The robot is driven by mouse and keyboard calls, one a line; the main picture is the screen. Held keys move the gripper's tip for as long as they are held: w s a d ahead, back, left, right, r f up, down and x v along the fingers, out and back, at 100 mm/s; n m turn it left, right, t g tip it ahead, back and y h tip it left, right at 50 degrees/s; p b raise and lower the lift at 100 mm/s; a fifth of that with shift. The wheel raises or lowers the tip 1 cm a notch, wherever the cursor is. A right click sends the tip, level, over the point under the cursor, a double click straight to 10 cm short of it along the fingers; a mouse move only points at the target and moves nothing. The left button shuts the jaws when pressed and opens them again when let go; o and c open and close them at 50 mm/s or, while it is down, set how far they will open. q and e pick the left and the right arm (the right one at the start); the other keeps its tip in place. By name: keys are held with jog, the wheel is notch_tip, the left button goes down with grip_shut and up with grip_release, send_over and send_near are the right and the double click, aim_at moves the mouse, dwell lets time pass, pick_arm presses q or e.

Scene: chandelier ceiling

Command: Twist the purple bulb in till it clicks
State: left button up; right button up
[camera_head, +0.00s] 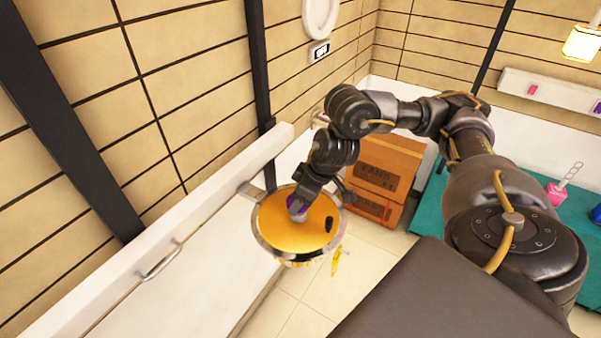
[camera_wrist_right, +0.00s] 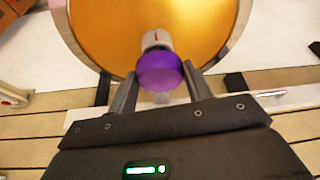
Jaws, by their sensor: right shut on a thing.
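The purple bulb (camera_wrist_right: 158,72) is between the fingers of my right gripper (camera_wrist_right: 158,92) in the right wrist view. Its white base, with a red mark, points into the golden underside of a round lamp (camera_wrist_right: 100,25). I cannot tell how deep the base sits. The gripper is shut on the bulb. My left gripper is not in view.
Cardboard boxes (camera_head: 385,165) stand on the floor behind the lamp. A teal surface (camera_head: 430,205) at right bears a pink item (camera_head: 556,193). A white wall shelf (camera_head: 555,92) and a hanging lamp (camera_head: 583,42) are at upper right. A wooden-panelled wall (camera_head: 190,60) is at left.

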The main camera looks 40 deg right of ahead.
dwell(0.3)
jog(key=o, duration=1.6)
notch_tip(320, 180, up, 3)
jog(key=p, duration=0.3)
jog(key=shift+r, duration=2.25)
